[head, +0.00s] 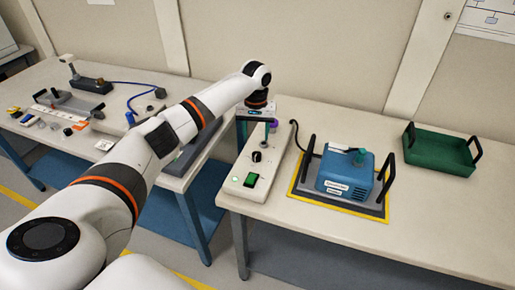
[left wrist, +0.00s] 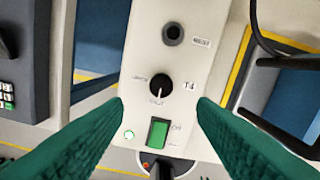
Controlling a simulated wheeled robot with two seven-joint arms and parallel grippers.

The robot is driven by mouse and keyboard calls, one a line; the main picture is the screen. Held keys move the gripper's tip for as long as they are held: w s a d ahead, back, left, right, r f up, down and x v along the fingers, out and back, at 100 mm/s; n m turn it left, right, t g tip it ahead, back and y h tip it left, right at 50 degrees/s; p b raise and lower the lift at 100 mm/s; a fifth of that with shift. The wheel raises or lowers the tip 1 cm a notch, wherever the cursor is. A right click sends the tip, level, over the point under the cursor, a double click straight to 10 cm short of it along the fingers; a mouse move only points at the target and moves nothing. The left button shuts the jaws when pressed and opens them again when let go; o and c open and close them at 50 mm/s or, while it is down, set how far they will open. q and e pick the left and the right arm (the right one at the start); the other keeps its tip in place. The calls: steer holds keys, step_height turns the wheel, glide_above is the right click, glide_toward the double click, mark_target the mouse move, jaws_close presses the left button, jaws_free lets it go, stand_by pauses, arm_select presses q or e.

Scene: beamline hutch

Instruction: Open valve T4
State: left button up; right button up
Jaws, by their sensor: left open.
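Valve T4 is a round black knob (left wrist: 160,87) on a pale control box, with "T4" printed beside it. Its white mark points down at a small label that seems to read "shut"; another small label is at its upper left. In the head view the knob (head: 257,156) is on top of the long pale box (head: 263,178). My left gripper (head: 255,127) is above the far part of this box. In the left wrist view its two green fingers (left wrist: 160,108) are open and empty, one on each side of the knob and apart from it. My right gripper is not in view.
A green rocker switch (left wrist: 157,132) and a dark round socket (left wrist: 173,33) flank the knob. A blue pump-like unit (head: 346,174) with black handles stands to the right. A green tray (head: 440,150) is farther right. The bench front at right is clear.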

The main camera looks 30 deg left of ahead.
mark_target(257, 154)
arm_select(q)
steer(key=f, duration=0.6)
steer(key=shift+w+f+p, duration=0.2)
steer(key=shift+f+p, duration=0.1)
steer(key=shift+f, duration=0.9)
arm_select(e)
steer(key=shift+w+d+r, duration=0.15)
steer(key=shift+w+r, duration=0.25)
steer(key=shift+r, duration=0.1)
arm_select(q)
steer(key=c, duration=1)
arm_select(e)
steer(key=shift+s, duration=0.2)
